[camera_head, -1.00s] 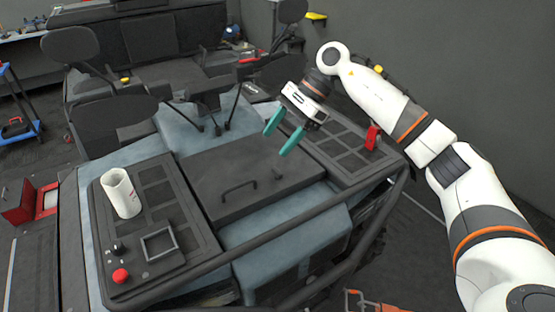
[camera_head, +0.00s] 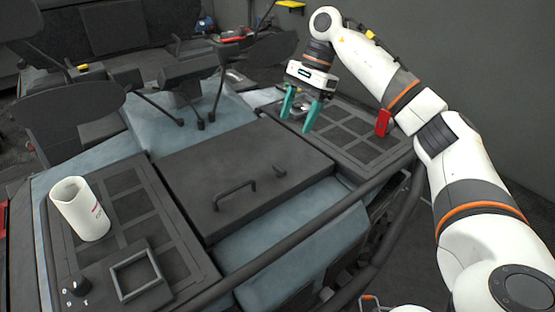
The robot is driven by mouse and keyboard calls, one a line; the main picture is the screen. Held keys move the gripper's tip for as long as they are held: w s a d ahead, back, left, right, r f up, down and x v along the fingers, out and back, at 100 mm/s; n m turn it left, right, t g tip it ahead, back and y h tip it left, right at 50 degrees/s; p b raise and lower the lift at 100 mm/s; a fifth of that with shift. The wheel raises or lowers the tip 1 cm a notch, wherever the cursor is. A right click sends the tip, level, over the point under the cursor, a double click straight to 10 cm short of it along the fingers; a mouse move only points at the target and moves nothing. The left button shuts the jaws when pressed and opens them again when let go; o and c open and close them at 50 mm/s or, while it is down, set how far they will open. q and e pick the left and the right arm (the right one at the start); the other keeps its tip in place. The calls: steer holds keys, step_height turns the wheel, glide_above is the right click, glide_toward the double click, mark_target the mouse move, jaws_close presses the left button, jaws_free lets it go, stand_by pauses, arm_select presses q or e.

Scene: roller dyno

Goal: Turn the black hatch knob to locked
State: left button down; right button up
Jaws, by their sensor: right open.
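My left gripper is not in view.
A white cup (camera_head: 80,209) stands on the left grid panel, near a square frame (camera_head: 136,271) and another black knob (camera_head: 76,286). A red object (camera_head: 383,122) sits at the right panel's edge. A dark tube rail (camera_head: 300,228) runs along the near side.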

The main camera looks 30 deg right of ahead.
mark_target(280, 166)
steer(key=p+x, duration=0.1)
steer(key=x, duration=1)
steer(key=shift+s+a+f, duration=0.1)
steer(key=shift+s+f, duration=0.05)
steer(key=shift+f, duration=0.15)
steer(key=c, duration=1)
